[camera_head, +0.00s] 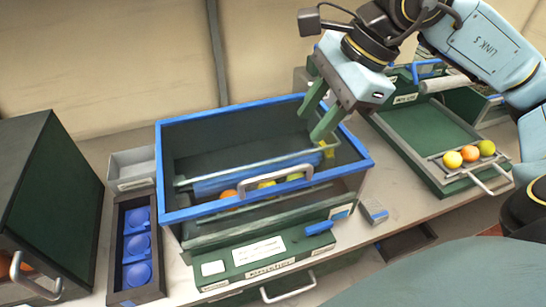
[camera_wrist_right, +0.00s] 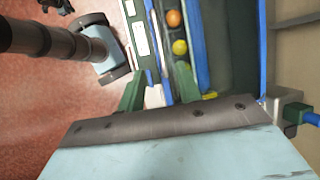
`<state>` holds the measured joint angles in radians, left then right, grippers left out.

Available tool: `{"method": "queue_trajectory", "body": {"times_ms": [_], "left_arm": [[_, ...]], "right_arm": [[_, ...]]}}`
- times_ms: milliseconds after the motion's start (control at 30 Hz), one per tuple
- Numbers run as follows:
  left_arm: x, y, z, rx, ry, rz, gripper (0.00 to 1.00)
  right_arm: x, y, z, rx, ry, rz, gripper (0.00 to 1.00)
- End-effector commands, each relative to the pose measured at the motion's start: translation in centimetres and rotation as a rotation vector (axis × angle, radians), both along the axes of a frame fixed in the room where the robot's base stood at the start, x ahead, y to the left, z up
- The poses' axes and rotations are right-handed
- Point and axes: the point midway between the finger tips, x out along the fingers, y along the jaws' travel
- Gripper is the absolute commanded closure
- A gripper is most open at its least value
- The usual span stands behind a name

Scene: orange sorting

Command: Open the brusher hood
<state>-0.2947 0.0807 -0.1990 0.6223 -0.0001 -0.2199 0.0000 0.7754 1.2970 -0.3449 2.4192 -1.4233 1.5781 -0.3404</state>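The brusher (camera_head: 262,250) is a dark green box with a lettered front panel in the middle of the counter. Its blue-rimmed hood frame (camera_head: 264,101) has a pale handle (camera_head: 285,187) on the front side. An orange fruit (camera_head: 228,194) and yellow-green fruits (camera_head: 266,184) show behind that front side; fruit (camera_wrist_right: 174,18) also shows in the right wrist view. My right gripper (camera_head: 320,111) is over the right end of the brusher, fingers apart and empty, right of and above the handle. Its fingers show in the wrist view (camera_wrist_right: 158,88). Contact with the brusher cannot be told.
A green tray machine (camera_head: 392,133) with several fruits stands right. A dark holder with blue cups (camera_head: 123,291) and a grey bin (camera_head: 113,168) stand left, beside a large dark green box (camera_head: 75,215). A small grey block (camera_head: 374,211) lies right of the brusher. The wall is close behind.

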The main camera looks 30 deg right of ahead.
Motion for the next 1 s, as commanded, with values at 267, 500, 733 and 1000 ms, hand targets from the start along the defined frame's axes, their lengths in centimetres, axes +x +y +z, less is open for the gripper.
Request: {"method": "queue_trajectory", "body": {"times_ms": [267,500,733,1000], "left_arm": [[-0.9,0.0,-0.1,0.001,0.012,-0.001,1.0],[-0.9,0.0,-0.1,0.0,0.014,-0.001,1.0],[-0.8,0.0,0.0,0.0,0.012,-0.001,1.0],[-0.6,-0.1,0.0,-0.001,0.008,-0.001,1.0]], "right_arm": [[1.0,1.5,-4.1,0.0,0.007,0.004,0.66],[2.4,3.2,-8.6,0.001,0.006,0.003,0.66],[3.2,4.1,-11.2,0.001,0.004,0.002,0.66],[3.4,4.3,-11.9,-0.001,0.002,0.001,0.66]]}}
